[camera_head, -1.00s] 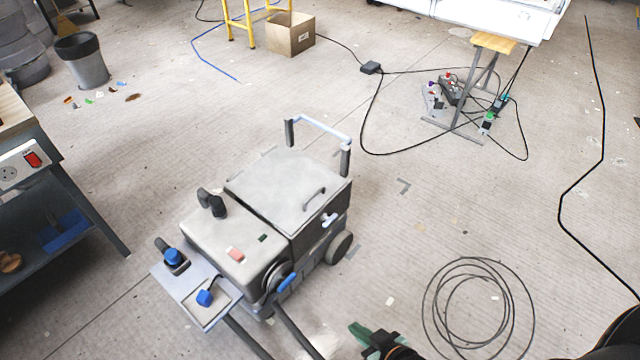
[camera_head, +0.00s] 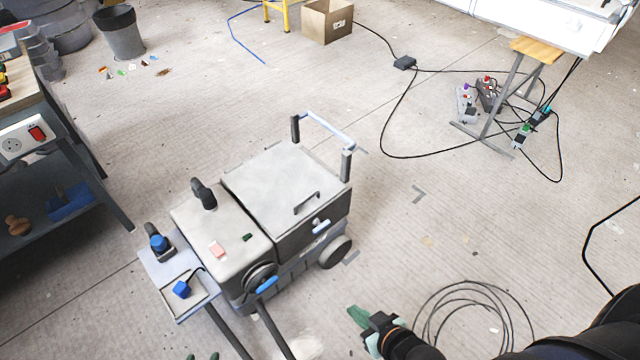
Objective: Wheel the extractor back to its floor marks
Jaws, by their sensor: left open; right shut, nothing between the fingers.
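The extractor (camera_head: 285,190) is a grey wheeled machine standing upright in the middle of the floor. Its pale blue push bar (camera_head: 328,130) is on the far side, and a dark wheel (camera_head: 334,252) shows at the right.
A workbench (camera_head: 60,130) stands at the left. A coiled black cable (camera_head: 470,290) lies at the lower right, and a cable loop (camera_head: 383,140) runs near a trestle (camera_head: 500,100). A bin (camera_head: 120,35) and cardboard box (camera_head: 327,22) are farther back. Floor behind the extractor is open.

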